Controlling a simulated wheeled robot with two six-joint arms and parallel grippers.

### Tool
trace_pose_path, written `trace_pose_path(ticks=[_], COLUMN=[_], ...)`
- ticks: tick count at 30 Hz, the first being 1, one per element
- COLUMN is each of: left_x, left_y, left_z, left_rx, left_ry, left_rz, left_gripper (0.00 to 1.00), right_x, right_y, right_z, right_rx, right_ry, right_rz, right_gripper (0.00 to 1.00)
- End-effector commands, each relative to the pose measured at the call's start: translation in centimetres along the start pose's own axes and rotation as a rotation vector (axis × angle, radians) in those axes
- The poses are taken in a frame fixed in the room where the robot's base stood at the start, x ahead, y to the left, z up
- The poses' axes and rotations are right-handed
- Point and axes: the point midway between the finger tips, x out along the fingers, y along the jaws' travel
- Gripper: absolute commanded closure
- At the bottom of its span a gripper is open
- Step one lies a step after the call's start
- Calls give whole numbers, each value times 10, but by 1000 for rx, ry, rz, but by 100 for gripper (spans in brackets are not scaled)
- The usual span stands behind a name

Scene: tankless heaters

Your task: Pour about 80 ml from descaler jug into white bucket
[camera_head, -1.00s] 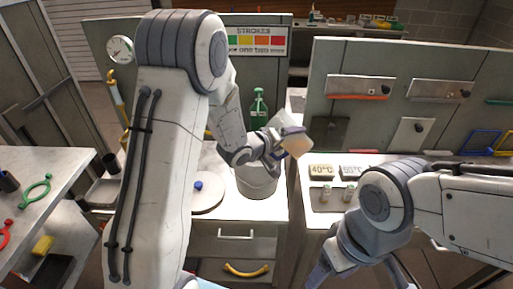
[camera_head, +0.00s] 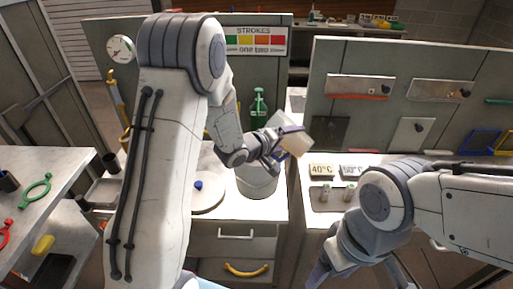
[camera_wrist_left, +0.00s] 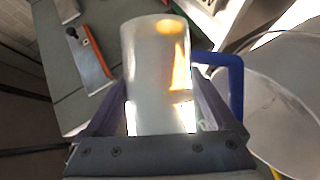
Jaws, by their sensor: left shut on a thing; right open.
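My left gripper (camera_head: 279,144) is shut on the descaler jug (camera_head: 299,144), a pale, whitish jug with a blue handle. The jug is tilted, above and slightly right of the white bucket (camera_head: 257,184) on the counter. In the left wrist view the jug (camera_wrist_left: 155,75) sits between the fingers, its blue handle (camera_wrist_left: 236,85) on the right and the bucket (camera_wrist_left: 290,70) beyond it. No stream of liquid is visible, and the level in the jug cannot be told. My right gripper (camera_head: 358,272) is open and empty at the lower right.
Right of the bucket are a 40°C block (camera_head: 321,171) and small vials (camera_head: 327,193). A grey panel (camera_head: 400,100) rises behind the right counter.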

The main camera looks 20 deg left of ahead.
Motion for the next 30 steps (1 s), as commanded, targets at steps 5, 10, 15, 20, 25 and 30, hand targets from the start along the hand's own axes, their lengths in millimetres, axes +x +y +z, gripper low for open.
trace_pose_path(ticks=[5,10,15,20,25,30], left_x=[0,0,0,0,0,0], left_y=[1,1,1,1,0,0], left_z=[-1,-1,-1,-1,-1,-1], left_rx=[-5,-10,-16,-22,-29,-36], left_ry=[0,-1,-3,-4,-5,-7], left_rz=[5,8,10,13,16,19], left_gripper=[98,98,98,98,98,98], right_x=[0,0,0,0,0,0], right_y=[0,0,0,0,0,0], right_z=[0,0,0,0,0,0], right_rx=[0,0,0,0,0,0], right_ry=[0,0,0,0,0,0], right_rz=[0,0,0,0,0,0], right_gripper=[29,29,29,29,29,29])
